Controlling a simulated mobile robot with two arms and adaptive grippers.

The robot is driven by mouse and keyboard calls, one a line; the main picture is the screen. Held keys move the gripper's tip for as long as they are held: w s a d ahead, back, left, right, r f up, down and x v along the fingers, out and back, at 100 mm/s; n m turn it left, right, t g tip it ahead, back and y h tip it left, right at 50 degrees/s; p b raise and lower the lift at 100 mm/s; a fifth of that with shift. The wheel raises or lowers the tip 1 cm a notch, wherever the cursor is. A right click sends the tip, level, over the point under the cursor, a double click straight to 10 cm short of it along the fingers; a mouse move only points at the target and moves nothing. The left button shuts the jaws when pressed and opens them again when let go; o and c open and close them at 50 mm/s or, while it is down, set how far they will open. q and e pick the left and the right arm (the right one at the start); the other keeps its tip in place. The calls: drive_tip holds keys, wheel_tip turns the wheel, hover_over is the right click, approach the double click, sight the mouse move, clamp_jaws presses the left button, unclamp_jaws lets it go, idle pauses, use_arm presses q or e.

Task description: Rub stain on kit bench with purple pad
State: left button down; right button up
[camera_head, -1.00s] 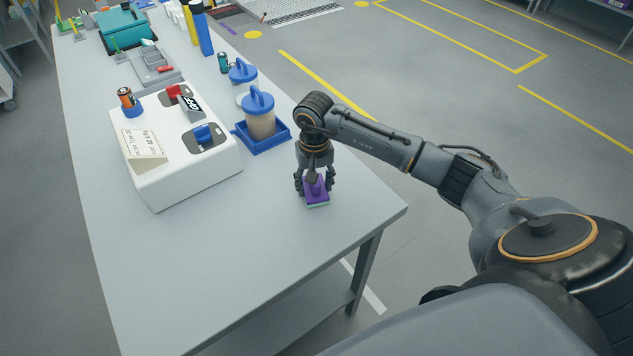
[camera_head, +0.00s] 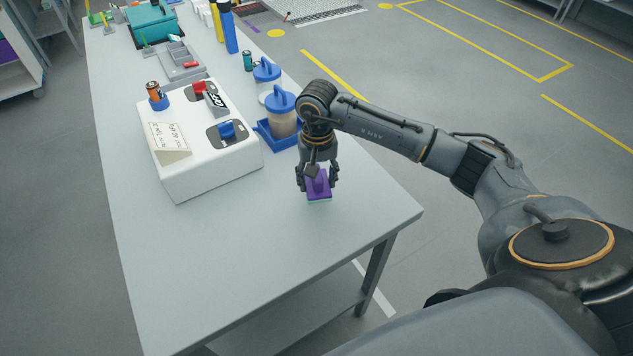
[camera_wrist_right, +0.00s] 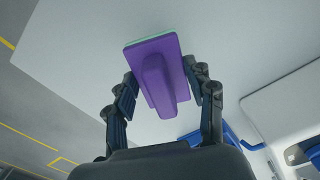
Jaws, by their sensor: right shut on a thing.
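The purple pad (camera_head: 319,194) has a raised purple handle and a pale green underside. My right gripper (camera_head: 318,178) points down and is shut on its handle. In the right wrist view the pad (camera_wrist_right: 150,50) shows in front of the dark fingers of the right gripper (camera_wrist_right: 163,95). The pad is at or just over the grey kit bench (camera_head: 260,235), towards its right edge; I cannot tell if it touches. No stain shows on the bare bench top; the area under the pad is hidden. My left gripper is out of view.
A white box (camera_head: 210,170) with a card, switches and a battery-like cylinder stands left of the pad. A blue tray (camera_head: 277,147) with a lidded jar (camera_head: 282,120) stands just behind the gripper. A teal case (camera_head: 152,25) is farther back. The bench's near part is clear.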

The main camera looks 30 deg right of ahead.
wheel_tip(320, 180, up, 3)
drive_tip(key=shift+a+f+p, duration=0.1)
drive_tip(key=shift+a+p, duration=0.05)
drive_tip(key=shift+p, duration=0.4)
drive_tip(key=shift+r, duration=0.3)
